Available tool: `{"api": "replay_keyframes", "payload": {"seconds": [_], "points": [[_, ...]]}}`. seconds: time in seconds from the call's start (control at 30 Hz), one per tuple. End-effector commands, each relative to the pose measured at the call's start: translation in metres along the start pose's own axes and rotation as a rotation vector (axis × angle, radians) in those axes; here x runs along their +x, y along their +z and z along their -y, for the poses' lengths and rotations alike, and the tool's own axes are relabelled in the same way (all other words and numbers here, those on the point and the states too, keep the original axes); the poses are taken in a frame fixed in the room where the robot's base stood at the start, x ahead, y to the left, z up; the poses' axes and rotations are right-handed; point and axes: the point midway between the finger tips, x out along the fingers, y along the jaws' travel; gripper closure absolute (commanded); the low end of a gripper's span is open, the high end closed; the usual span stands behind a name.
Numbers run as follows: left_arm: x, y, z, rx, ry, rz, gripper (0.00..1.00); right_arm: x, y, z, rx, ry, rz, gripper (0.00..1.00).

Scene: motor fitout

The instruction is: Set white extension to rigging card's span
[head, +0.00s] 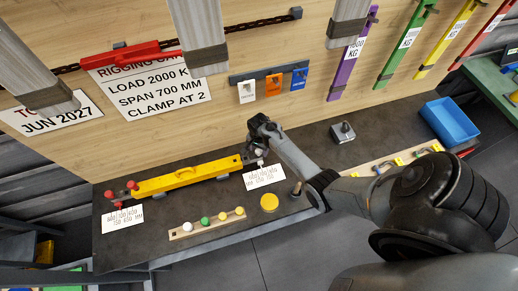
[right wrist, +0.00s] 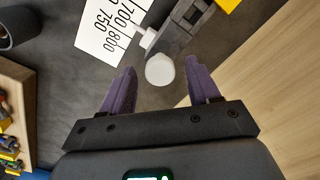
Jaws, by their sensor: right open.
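The rigging card (head: 155,92) hangs on the wooden wall and reads load 2000 kg, span 700 mm, clamp at 2. A yellow beam (head: 188,178) lies on the bench. At its right end a grey extension (right wrist: 184,28) carries a white knob (right wrist: 160,70) and a white pointer (right wrist: 146,38). The pointer reaches the edge of a scale card (head: 264,176), near its 800 end; the exact reading is unclear. My right gripper (right wrist: 160,85) is open, its fingers on either side of the white knob without visibly gripping it. My left gripper is out of view.
Red knobs (head: 120,190) and another scale card (head: 122,217) are at the beam's left end. A wooden strip with several coloured balls (head: 205,223) and a yellow disc (head: 269,202) lie in front. A blue bin (head: 450,120) stands right. Grey slings hang above.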

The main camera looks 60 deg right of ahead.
Motion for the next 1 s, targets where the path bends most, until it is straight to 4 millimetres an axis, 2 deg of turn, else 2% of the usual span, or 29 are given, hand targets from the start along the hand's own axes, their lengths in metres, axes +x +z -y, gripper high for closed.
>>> {"api": "replay_keyframes", "payload": {"seconds": [0.27,0.7,1.0], "points": [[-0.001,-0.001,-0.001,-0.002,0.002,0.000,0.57,-0.012,0.000,0.001,0.000,-0.003,-0.001,0.39],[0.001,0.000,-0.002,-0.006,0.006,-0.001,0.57,-0.082,0.000,0.001,0.000,-0.003,0.000,0.39],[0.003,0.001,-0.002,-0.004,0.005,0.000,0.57,-0.106,0.000,0.000,0.000,0.000,0.001,0.39]]}}
